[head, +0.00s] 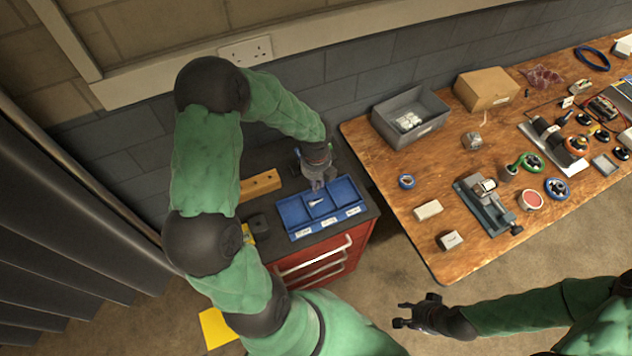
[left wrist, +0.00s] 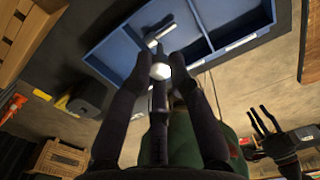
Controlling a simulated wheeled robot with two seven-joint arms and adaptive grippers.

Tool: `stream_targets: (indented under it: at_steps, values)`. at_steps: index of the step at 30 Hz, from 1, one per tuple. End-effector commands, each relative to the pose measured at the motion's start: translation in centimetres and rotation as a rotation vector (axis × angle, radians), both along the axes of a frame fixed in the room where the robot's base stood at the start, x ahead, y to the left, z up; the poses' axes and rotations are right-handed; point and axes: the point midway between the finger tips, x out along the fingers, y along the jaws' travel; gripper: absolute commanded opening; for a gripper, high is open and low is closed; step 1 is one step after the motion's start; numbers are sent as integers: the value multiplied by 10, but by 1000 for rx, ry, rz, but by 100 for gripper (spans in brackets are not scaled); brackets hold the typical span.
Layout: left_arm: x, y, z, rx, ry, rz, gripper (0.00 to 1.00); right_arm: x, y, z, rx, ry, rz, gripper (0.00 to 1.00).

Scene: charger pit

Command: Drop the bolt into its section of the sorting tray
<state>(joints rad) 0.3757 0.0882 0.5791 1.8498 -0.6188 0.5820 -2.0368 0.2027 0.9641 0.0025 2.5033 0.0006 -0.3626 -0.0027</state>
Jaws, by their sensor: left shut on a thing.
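The blue sorting tray (head: 287,212) sits on top of the red tool cabinet, with labels along its front edge. It also fills the top of the left wrist view (left wrist: 110,50). My left gripper (head: 317,186) is over the tray's back edge. In the left wrist view, its fingers (left wrist: 162,82) are shut on a pale round-ended piece, seemingly the bolt (left wrist: 160,71); the fingers hide most of it. A small silver piece (head: 316,202) shows at the middle section, also in the left wrist view (left wrist: 158,33). My right gripper (head: 405,315) is open and empty over the floor.
A wooden block (head: 260,185) and a dark box (head: 258,223) stand left of the tray on the cabinet (head: 320,262). The wooden workbench (head: 395,210) to the right carries a grey bin (head: 411,115), a vise (head: 487,205) and several small parts.

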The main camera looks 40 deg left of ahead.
Motion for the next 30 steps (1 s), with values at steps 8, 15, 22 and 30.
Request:
stream_targets:
  at_steps: [8, 15, 22, 30]
  values:
    - [0, 0, 1, 0, 0, 0, 45, 0, 0, 1, 0, -1, 0, 40]
    - [0, 0, 1, 0, 0, 0, 47, 0, 0, 1, 0, -1, 0, 40]
    - [1, 0, 9, 1, -3, 0, 47, 0, 0, 1, 0, -1, 0, 40]
    - [2, 0, 58, 2, -6, 0, 47, 0, 0, 1, 0, 0, 0, 40]
